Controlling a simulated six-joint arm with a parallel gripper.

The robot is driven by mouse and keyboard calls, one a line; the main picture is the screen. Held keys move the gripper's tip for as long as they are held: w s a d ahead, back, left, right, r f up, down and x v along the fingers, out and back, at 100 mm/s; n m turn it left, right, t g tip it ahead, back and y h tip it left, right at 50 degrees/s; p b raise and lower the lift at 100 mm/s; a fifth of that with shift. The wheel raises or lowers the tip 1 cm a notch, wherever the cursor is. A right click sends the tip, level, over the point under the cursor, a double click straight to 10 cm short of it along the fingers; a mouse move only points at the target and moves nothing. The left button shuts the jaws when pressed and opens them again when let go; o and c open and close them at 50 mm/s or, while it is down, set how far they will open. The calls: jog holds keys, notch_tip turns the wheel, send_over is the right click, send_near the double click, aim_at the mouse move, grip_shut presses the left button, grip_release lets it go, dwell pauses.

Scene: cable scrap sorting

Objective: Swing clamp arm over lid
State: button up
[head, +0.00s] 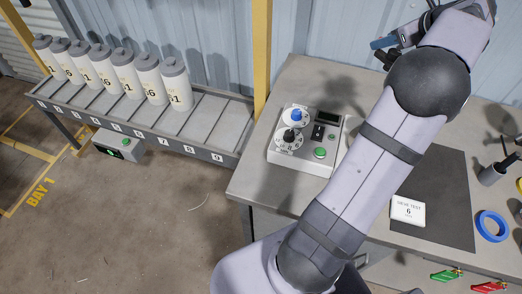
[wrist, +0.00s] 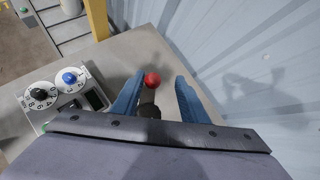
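In the wrist view, a red ball knob (wrist: 152,78) shows above a dark upright part (wrist: 149,104), partly hidden by my gripper; this may be the clamp arm's handle. My gripper (wrist: 158,92) has its two blue fingers apart, one on each side of the knob, with gaps visible. I cannot tell whether the fingers are level with the knob. In the head view, only part of my gripper (head: 384,43) shows at the top, beyond my arm. The clamp and the lid cannot be made out there; my arm covers part of the bench.
A control box (head: 304,140) with blue and black dials stands on the bench (head: 262,178). Several numbered canisters (head: 123,70) stand on the roller rack (head: 215,112) at left. A dark mat (head: 445,180), white card (head: 408,210), blue ring (head: 492,226) and tool cup (head: 490,174) lie right.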

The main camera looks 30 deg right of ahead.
aim_at(395, 50)
jog(key=v, duration=0.5)
jog(key=shift+s+b, duration=0.15)
jog(key=shift+b, duration=0.25)
jog(key=w+a+f+n+g+y, duration=0.25)
jog(key=a+f+n, duration=0.35)
jog(key=a, duration=0.5)
jog(key=w+a+f+n+g+y, duration=0.1)
jog(key=w+a+f+n+g, duration=0.15)
jog(key=a+f+n, duration=0.65)
jog(key=s+a+f+n+g, duration=0.1)
jog(key=s+a+f+n, duration=0.1)
jog(key=a, duration=0.4)
jog(key=s+a+f+n, duration=0.2)
jog(key=a+n, duration=0.2)
jog(key=a, duration=0.3)
jog(key=s+a+f+n+g, duration=0.1)
jog(key=s+a+f+n, duration=0.1)
jog(key=a, duration=0.4)
jog(key=shift+a+f+n+g+h+b, duration=0.25)
jog(key=shift+f+n+g+h+b, duration=0.15)
jog(key=shift+n, duration=0.7)
jog(key=shift+c, duration=0.4)
